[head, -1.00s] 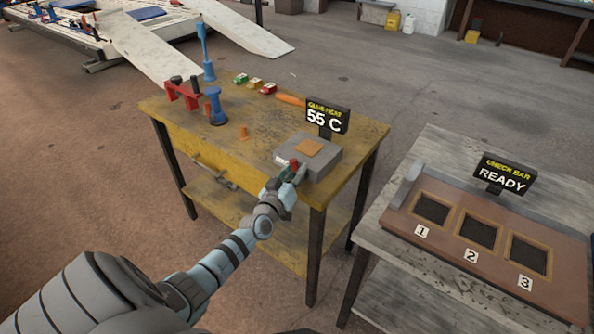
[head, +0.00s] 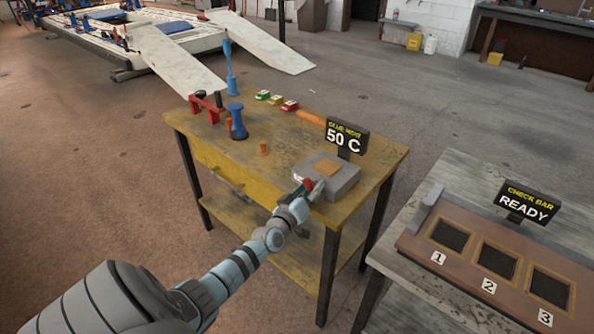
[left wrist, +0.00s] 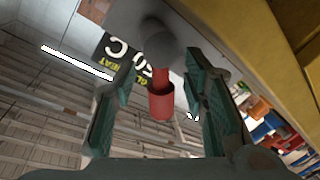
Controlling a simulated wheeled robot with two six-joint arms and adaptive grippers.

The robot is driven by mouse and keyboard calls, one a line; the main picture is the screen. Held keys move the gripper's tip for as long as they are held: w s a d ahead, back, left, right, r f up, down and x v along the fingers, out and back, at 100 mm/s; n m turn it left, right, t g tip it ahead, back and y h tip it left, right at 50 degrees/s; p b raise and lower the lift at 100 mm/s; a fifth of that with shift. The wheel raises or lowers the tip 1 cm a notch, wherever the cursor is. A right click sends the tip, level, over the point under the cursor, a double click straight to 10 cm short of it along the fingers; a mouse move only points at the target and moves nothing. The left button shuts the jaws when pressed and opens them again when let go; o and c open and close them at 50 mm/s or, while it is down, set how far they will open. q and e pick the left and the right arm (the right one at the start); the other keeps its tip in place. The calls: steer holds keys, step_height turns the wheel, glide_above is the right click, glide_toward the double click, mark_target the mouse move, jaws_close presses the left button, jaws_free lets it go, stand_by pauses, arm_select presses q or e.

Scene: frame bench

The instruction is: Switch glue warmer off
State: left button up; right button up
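The glue warmer (head: 345,180) is a grey block with an orange-brown plate on top, near the front right corner of the yellow bench. Its sign (head: 345,138) reads 50 C. My left gripper (head: 308,190) is at the warmer's front side. In the left wrist view the left gripper (left wrist: 160,110) is open, its green-padded fingers on either side of a red lever (left wrist: 162,98) with a gap at each side. The lever's red also shows in the head view (head: 308,183), partly covered by the gripper. My right gripper is not in view.
The yellow bench (head: 285,135) also holds a red clamp tool (head: 208,108), a blue stand (head: 237,122), small coloured blocks (head: 276,99) and an orange rod (head: 311,118). A grey table (head: 455,165) with the READY sign (head: 528,203) stands close on the right.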

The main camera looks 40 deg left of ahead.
arm_select(q)
steer(key=shift+d+m, duration=0.2)
steer(key=shift+m, duration=0.5)
steer(key=shift+d+m+t+b, duration=0.3)
steer(key=shift+m+b, duration=0.25)
steer(key=shift+m, duration=0.35)
steer(key=shift+s+d+r+m+p, duration=0.15)
steer(key=shift+s+m+p, duration=0.1)
steer(key=shift+s+p, duration=0.2)
steer(key=shift+s+d+r+m+p, duration=0.1)
steer(key=shift+s+r+m+p, duration=0.05)
steer(key=shift+s+m+p, duration=0.2)
steer(key=p+v, duration=0.4)
steer(key=v, duration=0.9)
steer(key=s+d+f+m+g+b, duration=0.1)
steer(key=s+f, duration=0.3)
steer(key=f, duration=0.7)
steer(key=s+d+f+m+g+h+b, duration=0.1)
steer(key=s+f+g+b, duration=0.3)
steer(key=f, duration=0.6)
steer(key=s+d+f+m+g+h+b, duration=0.1)
steer(key=s+d+f+g+b, duration=0.2)
steer(key=f, duration=0.8)
steer(key=shift+s+f, duration=0.4)
steer(key=shift+s, duration=0.55)
